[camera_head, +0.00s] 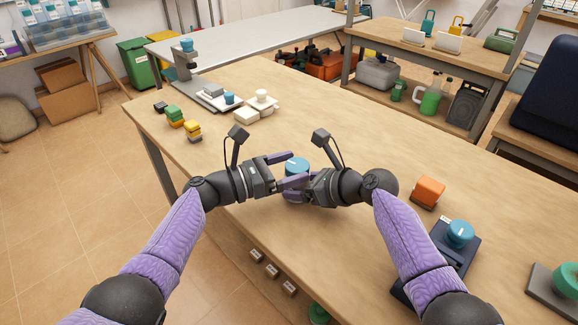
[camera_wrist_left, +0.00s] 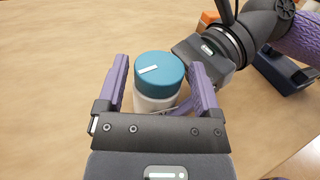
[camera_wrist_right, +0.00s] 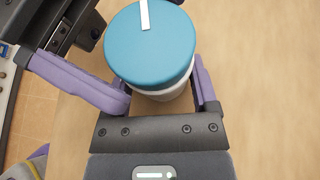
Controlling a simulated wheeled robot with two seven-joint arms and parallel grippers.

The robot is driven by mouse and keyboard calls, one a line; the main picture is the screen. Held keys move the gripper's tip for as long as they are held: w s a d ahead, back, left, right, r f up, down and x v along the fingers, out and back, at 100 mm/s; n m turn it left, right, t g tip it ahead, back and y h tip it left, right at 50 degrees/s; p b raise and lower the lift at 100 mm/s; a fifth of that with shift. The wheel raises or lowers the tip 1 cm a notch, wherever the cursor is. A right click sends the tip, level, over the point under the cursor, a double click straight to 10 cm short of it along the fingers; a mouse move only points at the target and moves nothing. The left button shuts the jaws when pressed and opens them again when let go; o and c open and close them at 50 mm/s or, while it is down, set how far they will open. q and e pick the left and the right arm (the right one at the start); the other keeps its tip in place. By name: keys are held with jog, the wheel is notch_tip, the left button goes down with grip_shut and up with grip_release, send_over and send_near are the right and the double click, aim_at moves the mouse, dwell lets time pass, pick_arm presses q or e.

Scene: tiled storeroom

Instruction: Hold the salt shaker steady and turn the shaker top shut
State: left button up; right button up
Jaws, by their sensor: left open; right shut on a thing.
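The salt shaker has a white body (camera_wrist_left: 150,104) and a round blue top (camera_head: 297,166) with a white mark on it. It stands upright on the table, between my two grippers. My right gripper (camera_wrist_right: 158,98) is shut on the white body, below the blue top. My left gripper (camera_head: 285,170) is open, with its purple fingers spread on either side of the shaker. In the left wrist view the blue top (camera_wrist_left: 160,70) shows between the fingers, apart from the left one. The lower body is mostly hidden by the fingers.
An orange block (camera_head: 428,190) and a blue knob (camera_head: 460,233) on a dark base lie at the right. A teal round thing (camera_head: 566,280) is at the far right. Coloured blocks (camera_head: 174,115) and white pieces (camera_head: 253,112) stand at the back left. The table behind the grippers is clear.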

pick_arm(q)
jog(key=c, duration=1)
jog(key=shift+d+f+n, duration=0.1)
jog(key=shift+n, duration=0.2)
jog(key=shift+s+t+y, duration=0.15)
jog(key=shift+t+y, duration=0.15)
jog(key=shift+t, duration=0.4)
jog(key=shift+s+d+n+t+y, duration=0.1)
jog(key=shift+d+n+t+y, duration=0.05)
jog(key=shift+n+t+y, duration=1.2)
jog(key=shift+s+d+n+t+y, duration=0.1)
jog(key=shift+n+t+y, duration=1.1)
jog(key=shift+t, duration=0.25)
jog(key=shift+n, duration=0.25)
jog(key=o, duration=1)
jog(key=shift+s+a, duration=0.1)
